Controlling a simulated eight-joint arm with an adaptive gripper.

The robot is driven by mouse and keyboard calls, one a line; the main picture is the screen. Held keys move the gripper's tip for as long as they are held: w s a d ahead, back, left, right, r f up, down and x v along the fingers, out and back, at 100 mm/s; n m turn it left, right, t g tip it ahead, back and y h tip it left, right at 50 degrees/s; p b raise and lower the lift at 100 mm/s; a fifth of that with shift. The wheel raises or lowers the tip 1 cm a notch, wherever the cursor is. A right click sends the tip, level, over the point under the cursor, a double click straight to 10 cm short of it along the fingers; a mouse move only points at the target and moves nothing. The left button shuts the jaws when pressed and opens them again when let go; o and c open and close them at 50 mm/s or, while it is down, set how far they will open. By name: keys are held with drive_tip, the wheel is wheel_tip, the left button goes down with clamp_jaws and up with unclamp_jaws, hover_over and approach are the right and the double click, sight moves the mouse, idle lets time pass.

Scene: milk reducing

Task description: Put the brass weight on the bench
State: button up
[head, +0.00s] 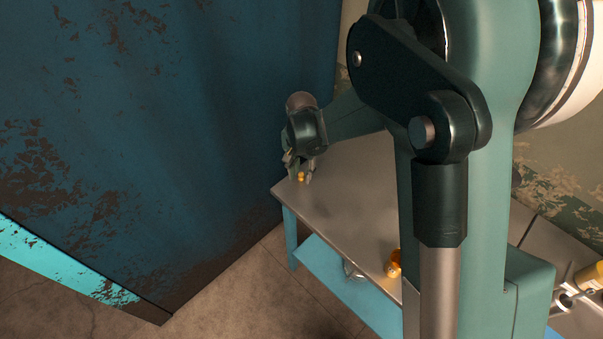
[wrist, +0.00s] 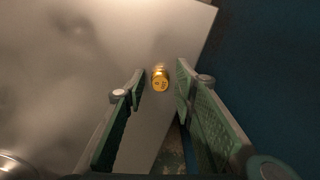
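The small brass weight (head: 301,176) is at the far left corner of the grey bench top (head: 345,180), close to the edge. It appears to stand on the bench. In the wrist view the brass weight (wrist: 160,80) shows between the tips of my two green-padded fingers, with a gap on each side. My gripper (head: 299,174) is open and points down around the weight. The wrist view also shows my open gripper (wrist: 160,72) over the grey bench top (wrist: 80,60).
An orange-yellow item (head: 393,264) is at the bench's front edge. A yellow item (head: 590,276) and a metal part (head: 566,298) are at the far right. A dark blue, rust-stained panel (head: 180,120) rises left of the bench. The bench top between is mostly clear.

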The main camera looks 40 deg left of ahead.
sight(303, 174)
drive_tip(key=shift+r, duration=0.2)
idle(0.3)
wheel_tip(303, 174, up, 12)
drive_tip(key=shift+p, duration=0.45)
idle(0.8)
idle(0.4)
drive_tip(key=w+d+r+t+y, duration=0.1)
drive_tip(key=w+d+r, duration=0.4)
drive_tip(key=d, duration=0.7)
drive_tip(key=w+d+r+m+t, duration=0.1)
drive_tip(key=w+d+r, duration=0.2)
drive_tip(key=d+r, duration=0.65)
drive_tip(key=w+d+r+t+y, duration=0.1)
drive_tip(key=w+d+r, duration=0.25)
drive_tip(key=d, duration=1.05)
drive_tip(key=s+d+r+m+t, duration=0.1)
drive_tip(key=s+d+r+t, duration=0.15)
drive_tip(key=d, duration=1.55)
drive_tip(key=s+d+t+h, duration=0.1)
drive_tip(key=s+d, duration=0.4)
drive_tip(key=d, duration=0.3)
drive_tip(key=s+d+f+m+h, duration=0.1)
drive_tip(key=s+d, duration=0.4)
drive_tip(key=d, duration=0.3)
drive_tip(key=shift+s+d+f+t, duration=0.15)
drive_tip(key=shift+d+f+t, duration=0.15)
drive_tip(key=shift+d+t, duration=0.05)
